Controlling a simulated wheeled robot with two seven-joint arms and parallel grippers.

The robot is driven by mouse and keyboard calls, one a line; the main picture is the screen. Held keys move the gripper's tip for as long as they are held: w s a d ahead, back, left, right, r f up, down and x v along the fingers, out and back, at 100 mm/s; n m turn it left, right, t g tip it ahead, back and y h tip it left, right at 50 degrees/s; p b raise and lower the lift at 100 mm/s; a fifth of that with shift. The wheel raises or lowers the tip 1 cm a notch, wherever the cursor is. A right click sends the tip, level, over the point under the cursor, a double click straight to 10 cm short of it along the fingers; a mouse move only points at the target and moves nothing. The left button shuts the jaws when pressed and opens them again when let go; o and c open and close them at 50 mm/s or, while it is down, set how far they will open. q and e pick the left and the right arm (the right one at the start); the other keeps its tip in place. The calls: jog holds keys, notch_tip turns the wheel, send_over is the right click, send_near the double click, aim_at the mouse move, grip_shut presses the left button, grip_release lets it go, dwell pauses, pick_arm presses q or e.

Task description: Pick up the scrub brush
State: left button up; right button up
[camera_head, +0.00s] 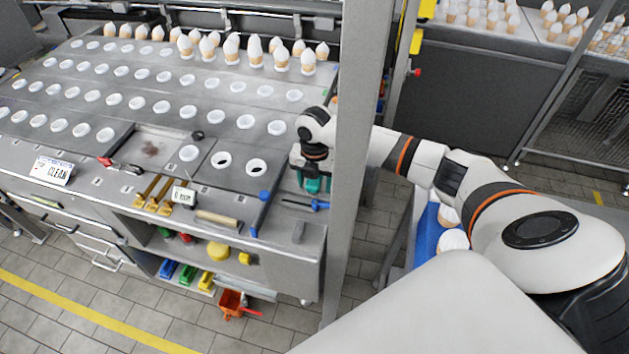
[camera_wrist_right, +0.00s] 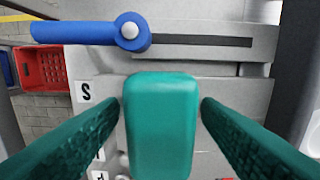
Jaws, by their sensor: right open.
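No scrub brush is clearly recognizable. Blue (camera_head: 168,268), green (camera_head: 187,274) and yellow (camera_head: 206,281) brush-like items lie on the low shelf under the worktable; they are too small to identify surely. My right gripper (camera_head: 315,184) has teal fingers and is at the table's right end, just above a blue handle (camera_head: 320,206). My left gripper is not in view.
The metal worktable (camera_head: 130,75) has many round white-rimmed holes and several filled cones (camera_head: 231,48) at the back. A vertical post (camera_head: 352,150) stands beside my right forearm. An orange-red bin (camera_head: 232,303) is on the floor; a red basket (camera_wrist_right: 40,68) shows in the wrist view.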

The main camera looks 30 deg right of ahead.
jog(key=c, duration=1.1)
jog(key=shift+r, duration=0.1)
notch_tip(320, 180, up, 9)
jog(key=b, duration=0.2)
jog(key=shift+b, duration=0.35)
jog(key=shift+r, duration=0.45)
